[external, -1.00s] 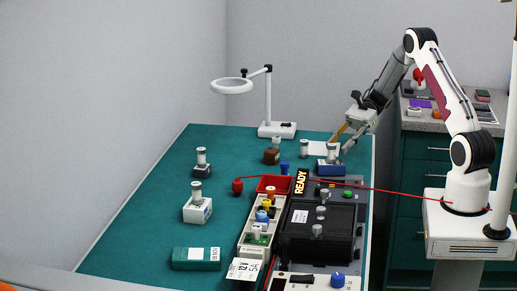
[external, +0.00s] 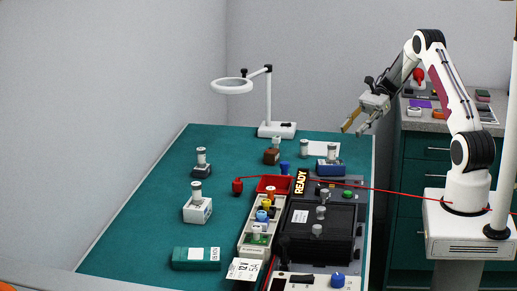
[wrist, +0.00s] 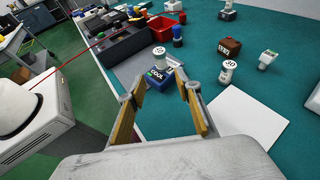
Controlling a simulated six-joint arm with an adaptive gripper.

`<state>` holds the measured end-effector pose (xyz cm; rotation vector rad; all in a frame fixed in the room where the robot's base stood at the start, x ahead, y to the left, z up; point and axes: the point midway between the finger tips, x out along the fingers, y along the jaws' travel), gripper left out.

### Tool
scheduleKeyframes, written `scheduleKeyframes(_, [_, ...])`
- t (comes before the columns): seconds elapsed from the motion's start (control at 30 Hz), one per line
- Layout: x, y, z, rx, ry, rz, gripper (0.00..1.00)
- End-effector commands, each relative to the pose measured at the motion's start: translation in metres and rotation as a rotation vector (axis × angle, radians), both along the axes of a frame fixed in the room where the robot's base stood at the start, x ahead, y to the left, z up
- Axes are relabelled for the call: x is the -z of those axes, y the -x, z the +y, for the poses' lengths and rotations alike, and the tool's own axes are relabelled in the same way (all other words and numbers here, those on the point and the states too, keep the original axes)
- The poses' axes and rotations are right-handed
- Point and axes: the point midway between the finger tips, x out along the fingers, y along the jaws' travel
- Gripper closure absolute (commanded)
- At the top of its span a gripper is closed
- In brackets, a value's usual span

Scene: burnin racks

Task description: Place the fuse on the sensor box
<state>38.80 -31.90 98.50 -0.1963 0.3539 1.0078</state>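My gripper (external: 353,129) is open and empty, raised above the far right of the green table; its tan fingers also show apart in the wrist view (wrist: 160,90). Below it, a white and grey cylinder like a fuse (external: 333,153) stands upright on a blue box (external: 329,170). In the wrist view the cylinder (wrist: 160,58) sits on the blue box (wrist: 157,79), which bears a label. A second similar cylinder (external: 304,149) stands on the table to the left. I cannot tell which box is the sensor box.
A dark rack unit (external: 318,234) with a READY sign (external: 301,181) and a red tray (external: 264,183) lie nearer. A magnifier lamp (external: 268,100) stands at the back. A white box (external: 197,211) stands on the left. A thin red cable (external: 400,191) crosses rightward.

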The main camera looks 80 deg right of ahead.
Motion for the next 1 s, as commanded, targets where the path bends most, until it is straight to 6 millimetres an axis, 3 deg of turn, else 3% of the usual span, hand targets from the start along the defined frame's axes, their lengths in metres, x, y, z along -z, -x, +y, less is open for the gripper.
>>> scheduleKeyframes(0.57, [-0.003, -0.007, 0.001, 0.018, 0.006, 0.004, 0.66])
scheduleKeyframes(0.77, [-0.021, -0.044, 0.005, 0.123, 0.027, 0.031, 0.66])
scheduleKeyframes(1.0, [-0.067, -0.116, 0.013, 0.384, 0.016, 0.078, 0.66])
